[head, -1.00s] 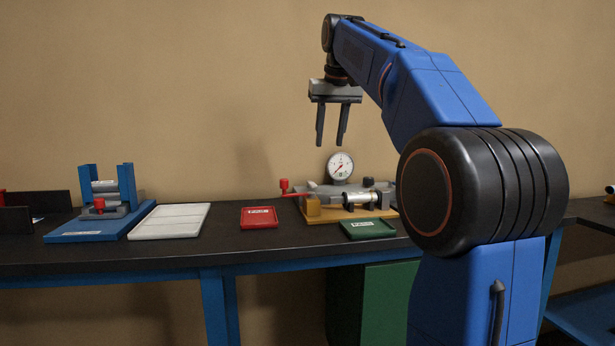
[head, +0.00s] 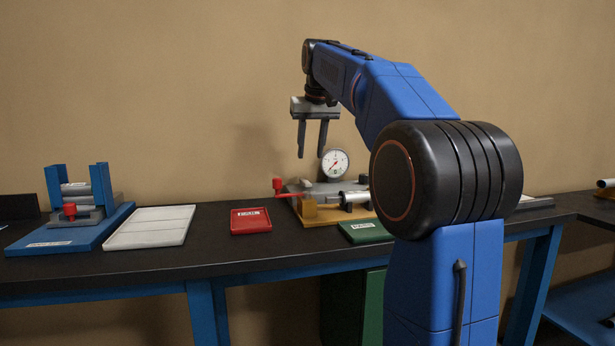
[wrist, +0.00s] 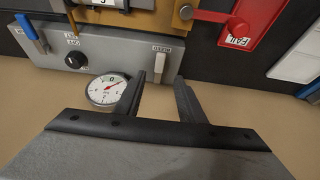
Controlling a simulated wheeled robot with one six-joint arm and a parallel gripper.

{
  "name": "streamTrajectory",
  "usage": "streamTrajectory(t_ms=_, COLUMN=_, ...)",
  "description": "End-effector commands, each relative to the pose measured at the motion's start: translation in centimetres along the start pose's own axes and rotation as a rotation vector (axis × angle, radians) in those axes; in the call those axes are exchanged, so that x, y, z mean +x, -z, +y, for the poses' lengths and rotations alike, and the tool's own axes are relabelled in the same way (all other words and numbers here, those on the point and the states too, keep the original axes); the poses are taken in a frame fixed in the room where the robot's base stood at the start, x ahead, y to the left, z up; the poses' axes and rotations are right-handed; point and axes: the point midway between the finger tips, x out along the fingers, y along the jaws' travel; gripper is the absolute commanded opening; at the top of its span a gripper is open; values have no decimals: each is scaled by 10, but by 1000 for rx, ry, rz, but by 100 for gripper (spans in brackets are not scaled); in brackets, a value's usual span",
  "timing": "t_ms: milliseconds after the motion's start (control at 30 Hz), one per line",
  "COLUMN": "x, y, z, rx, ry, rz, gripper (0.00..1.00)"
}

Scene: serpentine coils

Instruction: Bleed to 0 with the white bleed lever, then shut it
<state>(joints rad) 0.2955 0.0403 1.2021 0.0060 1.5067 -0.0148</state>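The test unit is a grey block (wrist: 110,48) on an orange base (head: 312,220). Its round white gauge (head: 335,164) has a red needle, and also shows in the wrist view (wrist: 106,90); I cannot read the value surely. My gripper (head: 312,155) is open and empty, above and slightly left of the gauge in the head view. In the wrist view its fingertips (wrist: 161,77) lie on either side of the white lever's line; whether they reach its height is unclear.
A black knob (wrist: 76,60) and blue lever (wrist: 30,32) are also on the unit. A red-tipped handle (head: 278,187) sticks out left. A red tray (head: 250,221), green tray (head: 364,231), white tray (head: 150,228) and blue fixture (head: 70,230) share the dark bench.

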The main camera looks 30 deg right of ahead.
Motion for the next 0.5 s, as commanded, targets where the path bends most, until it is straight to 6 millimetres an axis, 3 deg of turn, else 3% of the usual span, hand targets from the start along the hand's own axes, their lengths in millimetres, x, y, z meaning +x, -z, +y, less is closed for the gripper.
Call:
streamTrajectory(t_ms=300, x=57, y=-1, z=0, rx=0, ry=0, rz=-3, gripper=36)
streamTrajectory(t_ms=500, x=83, y=0, z=0, rx=0, ry=0, rz=-1, gripper=36)
